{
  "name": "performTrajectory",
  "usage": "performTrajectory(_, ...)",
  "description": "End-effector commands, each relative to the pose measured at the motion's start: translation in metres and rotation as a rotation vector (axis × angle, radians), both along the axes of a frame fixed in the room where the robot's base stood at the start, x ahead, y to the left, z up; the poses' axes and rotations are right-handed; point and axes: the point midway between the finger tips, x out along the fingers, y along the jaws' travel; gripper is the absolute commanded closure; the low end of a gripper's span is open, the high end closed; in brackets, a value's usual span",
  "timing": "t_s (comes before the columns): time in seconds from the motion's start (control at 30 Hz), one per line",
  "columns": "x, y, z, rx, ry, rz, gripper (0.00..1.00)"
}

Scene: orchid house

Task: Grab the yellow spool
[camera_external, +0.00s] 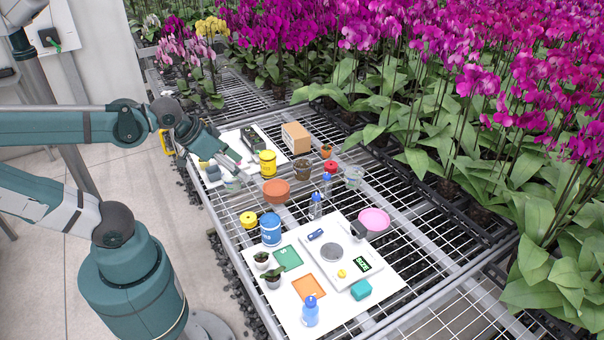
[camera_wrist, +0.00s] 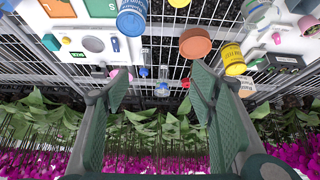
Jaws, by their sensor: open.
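The yellow spool (camera_external: 248,219) looks like a low, round yellow piece with a dark centre. It sits on the wire bench near its left edge, just behind and left of a blue tub (camera_external: 270,230). In the wrist view the spool (camera_wrist: 180,3) is cut off by the top edge, beside the blue tub (camera_wrist: 131,18). My gripper (camera_external: 240,166) is over the far-left part of the bench, farther back than the spool and apart from it. In the wrist view my gripper (camera_wrist: 158,72) has its fingers spread, with nothing held between them.
A taller yellow can (camera_external: 267,164) stands close to my gripper. A terracotta saucer (camera_external: 276,190) lies between it and the spool. Bottles (camera_external: 316,206), a scale (camera_external: 318,262) and small pots crowd the bench. Orchids (camera_external: 450,60) line the far right side.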

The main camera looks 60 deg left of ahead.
Motion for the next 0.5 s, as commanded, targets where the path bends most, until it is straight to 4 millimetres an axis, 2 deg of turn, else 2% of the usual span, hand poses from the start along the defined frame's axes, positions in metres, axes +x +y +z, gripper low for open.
performTrajectory(0.27,0.009,0.004,-0.015,-0.071,0.058,0.116,0.45)
performTrajectory(0.5,0.019,0.008,-0.036,-0.154,0.131,0.272,0.45)
